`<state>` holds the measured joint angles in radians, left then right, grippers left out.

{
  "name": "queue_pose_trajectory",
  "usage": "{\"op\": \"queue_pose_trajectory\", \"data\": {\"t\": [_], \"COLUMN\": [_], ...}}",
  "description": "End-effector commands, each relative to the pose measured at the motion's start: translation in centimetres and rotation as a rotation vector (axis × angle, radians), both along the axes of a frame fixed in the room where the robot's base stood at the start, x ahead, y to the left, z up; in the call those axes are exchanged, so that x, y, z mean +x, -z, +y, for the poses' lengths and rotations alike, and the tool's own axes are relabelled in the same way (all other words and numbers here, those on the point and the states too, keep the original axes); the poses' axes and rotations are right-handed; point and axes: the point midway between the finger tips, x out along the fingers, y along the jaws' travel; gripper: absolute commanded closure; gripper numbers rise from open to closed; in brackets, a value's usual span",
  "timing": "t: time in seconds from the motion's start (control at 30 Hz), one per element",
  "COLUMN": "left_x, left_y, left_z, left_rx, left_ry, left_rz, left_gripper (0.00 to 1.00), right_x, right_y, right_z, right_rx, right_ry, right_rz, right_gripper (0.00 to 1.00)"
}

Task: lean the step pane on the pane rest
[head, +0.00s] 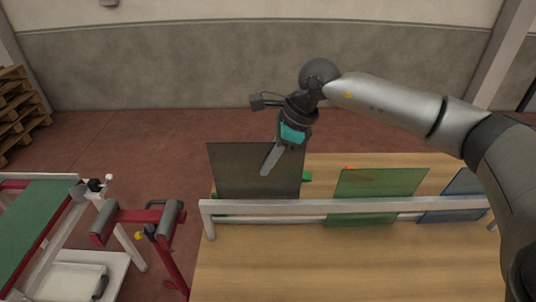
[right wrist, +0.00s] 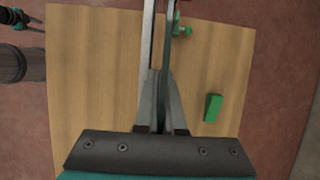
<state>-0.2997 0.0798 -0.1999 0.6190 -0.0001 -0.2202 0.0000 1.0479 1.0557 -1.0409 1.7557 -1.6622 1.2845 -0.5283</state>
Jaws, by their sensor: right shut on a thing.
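A dark smoky see-through pane (head: 232,165) stands nearly upright at the left end of the wooden table in the head view. My right gripper (head: 270,163) is shut on its upper right part; in the right wrist view the pane shows edge-on (right wrist: 166,50) between the fingers (right wrist: 161,95). A pale rail (head: 290,207), which looks like the pane rest, runs along the table in front of the pane. The pane's lower part is behind the rail; I cannot tell whether they touch. My left gripper is not in view.
A green pane (head: 375,190) and a blue pane (head: 463,192) stand farther right along the rail. A green block (right wrist: 213,107) lies on the table (head: 300,265) behind the rail. A red roller stand (head: 140,220) and a green-topped conveyor (head: 30,220) are at left. The table's front is clear.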

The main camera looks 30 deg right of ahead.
Motion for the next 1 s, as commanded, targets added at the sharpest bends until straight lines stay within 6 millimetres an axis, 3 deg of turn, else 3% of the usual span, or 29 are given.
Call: {"op": "queue_pose_trajectory", "data": {"t": [0.6, 1.0], "left_x": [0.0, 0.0], "left_y": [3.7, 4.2], "left_z": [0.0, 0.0], "left_rx": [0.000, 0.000], "left_ry": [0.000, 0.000], "left_rz": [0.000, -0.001], "left_gripper": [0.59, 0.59], "right_x": [0.2, 0.2], "right_y": [4.2, 4.8], "right_z": [0.0, 0.0], "right_rx": [0.003, 0.003], "right_ry": [0.000, 0.000], "right_rz": [-0.005, -0.006], "right_gripper": [1.00, 1.00]}}
